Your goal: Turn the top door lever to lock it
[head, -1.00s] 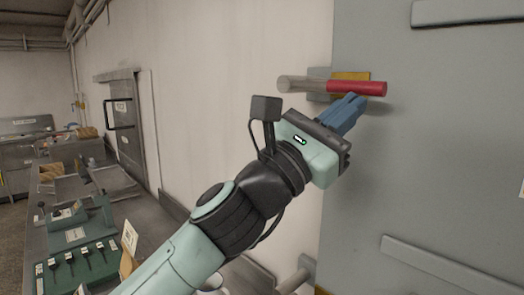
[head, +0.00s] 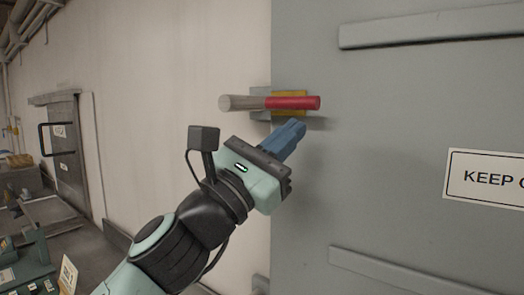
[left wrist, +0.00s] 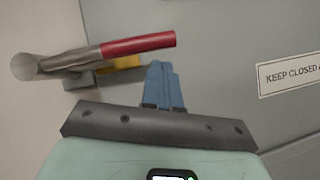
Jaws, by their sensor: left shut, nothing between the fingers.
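The top door lever (head: 292,103) is a bar with a red right half and a grey left end. It lies about horizontal across a yellow plate (head: 289,114) at the left edge of the grey door (head: 400,130). My left gripper (head: 298,128) has blue fingers, shut and empty, just below the red part of the lever, with a small gap seen. In the left wrist view the lever (left wrist: 138,44) runs above and left of the fingertips (left wrist: 160,66). My right gripper is in no view.
A sign (head: 488,178) is on the door at the right. Raised bars (head: 430,30) cross the door above and below the lever. Another door (head: 64,140) and work benches stand at the far left. The wall left of the lever is bare.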

